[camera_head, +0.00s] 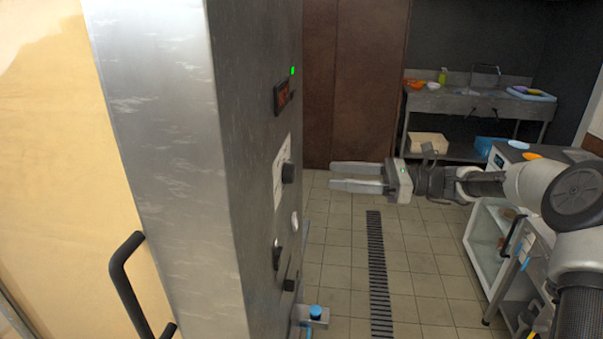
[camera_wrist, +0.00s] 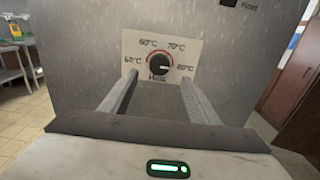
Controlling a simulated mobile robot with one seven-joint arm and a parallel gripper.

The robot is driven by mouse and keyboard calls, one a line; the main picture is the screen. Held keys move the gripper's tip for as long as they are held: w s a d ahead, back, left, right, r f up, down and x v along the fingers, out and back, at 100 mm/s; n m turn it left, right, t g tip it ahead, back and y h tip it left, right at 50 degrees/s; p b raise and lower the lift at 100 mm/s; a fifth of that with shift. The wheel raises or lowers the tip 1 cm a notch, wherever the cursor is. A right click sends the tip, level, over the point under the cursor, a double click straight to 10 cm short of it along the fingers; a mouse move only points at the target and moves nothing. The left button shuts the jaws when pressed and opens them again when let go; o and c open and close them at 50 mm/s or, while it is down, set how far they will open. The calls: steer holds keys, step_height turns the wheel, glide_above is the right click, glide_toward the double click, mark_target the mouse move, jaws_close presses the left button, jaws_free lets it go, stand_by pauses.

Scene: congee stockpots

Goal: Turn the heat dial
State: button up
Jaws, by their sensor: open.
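The heat dial (camera_wrist: 161,65) is a round black knob with a pale pointer mark. It sits on a light plate (camera_wrist: 188,48) marked 60°C, 70°C and 80°C, with a red arc above the knob. The pointer is toward the right, near 80°C. In the head view the dial (camera_head: 288,172) sticks out from the steel cabinet's side panel. My gripper (camera_head: 332,178) is open and empty, its fingers pointing at the panel, a short gap from the dial. In the wrist view the dial shows between my two fingers (camera_wrist: 157,90).
The steel cabinet (camera_head: 165,110) fills the left, with a digital display (camera_head: 283,97), lower knobs and a black handle (camera_head: 128,270). A sink bench (camera_head: 470,105) stands at the back. A white shelf unit (camera_head: 485,240) stands right.

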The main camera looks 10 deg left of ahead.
mark_target(294, 172)
steer(key=a, duration=0.9)
steer(key=shift+s+a, duration=0.3)
steer(key=shift+c, duration=0.3)
steer(key=c, duration=1)
steer(key=shift+o, duration=0.2)
